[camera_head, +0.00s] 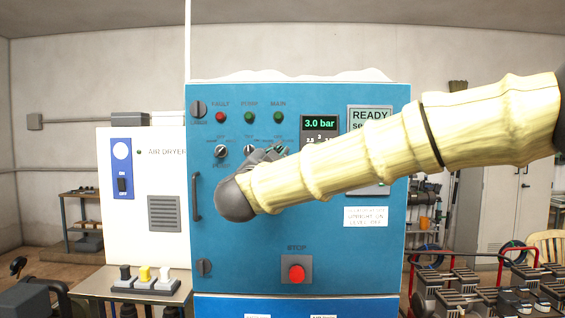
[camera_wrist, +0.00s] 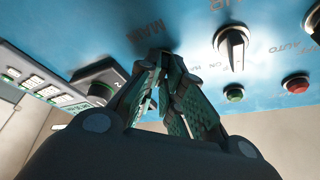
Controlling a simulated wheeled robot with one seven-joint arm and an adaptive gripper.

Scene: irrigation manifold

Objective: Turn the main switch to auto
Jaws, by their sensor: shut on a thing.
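My gripper (camera_head: 272,154) is at the blue control panel (camera_head: 228,232), below the green MAIN lamp (camera_head: 278,116). In the wrist view, its two fingers (camera_wrist: 165,56) come together at the panel next to a printed label (camera_wrist: 146,33) that seems to read MAIN. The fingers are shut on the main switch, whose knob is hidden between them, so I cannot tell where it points. The adjacent selector knob (camera_wrist: 232,42), with a white pointer, is clear of the fingers; it also shows in the head view (camera_head: 250,151).
Another selector knob (camera_head: 221,151) is farther left. A pressure display (camera_head: 319,123) reads 3.0 bar and a READY screen (camera_head: 370,116) stands to the right. A red STOP button (camera_head: 296,273) is lower down. A handle (camera_head: 196,197) is on the panel's left side.

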